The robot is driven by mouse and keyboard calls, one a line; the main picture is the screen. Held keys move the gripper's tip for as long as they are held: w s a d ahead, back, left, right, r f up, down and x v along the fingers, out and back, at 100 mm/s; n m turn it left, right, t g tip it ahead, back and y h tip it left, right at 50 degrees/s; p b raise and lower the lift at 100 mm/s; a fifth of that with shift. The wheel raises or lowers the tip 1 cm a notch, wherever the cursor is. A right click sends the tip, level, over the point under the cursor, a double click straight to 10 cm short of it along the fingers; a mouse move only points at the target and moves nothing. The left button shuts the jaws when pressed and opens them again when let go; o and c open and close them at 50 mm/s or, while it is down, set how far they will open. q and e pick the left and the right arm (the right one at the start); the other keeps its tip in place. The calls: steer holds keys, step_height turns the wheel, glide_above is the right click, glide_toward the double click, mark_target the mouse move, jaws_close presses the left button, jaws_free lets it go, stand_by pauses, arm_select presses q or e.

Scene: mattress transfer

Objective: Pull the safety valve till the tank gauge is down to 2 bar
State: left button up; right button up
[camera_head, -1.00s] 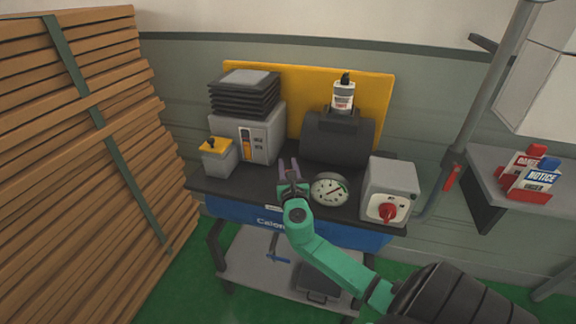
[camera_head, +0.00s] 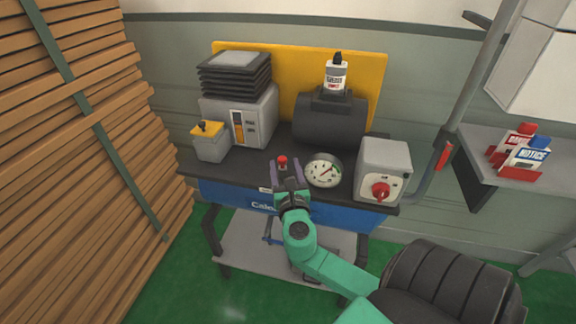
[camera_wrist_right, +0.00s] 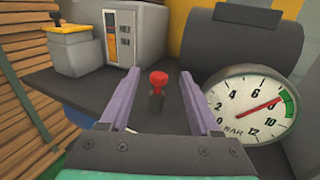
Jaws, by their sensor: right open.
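The safety valve, a small red knob on a dark stem (camera_wrist_right: 158,82), stands upright on the dark bench top; it also shows in the head view (camera_head: 283,161). My right gripper (camera_head: 286,168) is open, with its purple fingers on either side of the knob and apart from it in the wrist view (camera_wrist_right: 162,98). The round white tank gauge (camera_wrist_right: 245,105) is right of the gripper. Its red needle points close to 8, beside a green band; it also shows in the head view (camera_head: 323,171). The dark tank (camera_head: 330,120) lies behind. My left gripper is not in view.
A grey box with a red rotary switch (camera_head: 382,168) stands right of the gauge. A grey cabinet (camera_head: 240,115) and a small yellow-topped box (camera_head: 210,142) stand at left. Stacked slats (camera_head: 80,150) fill the far left.

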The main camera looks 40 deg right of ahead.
steer(key=v, duration=0.6)
steer(key=shift+b, duration=0.35)
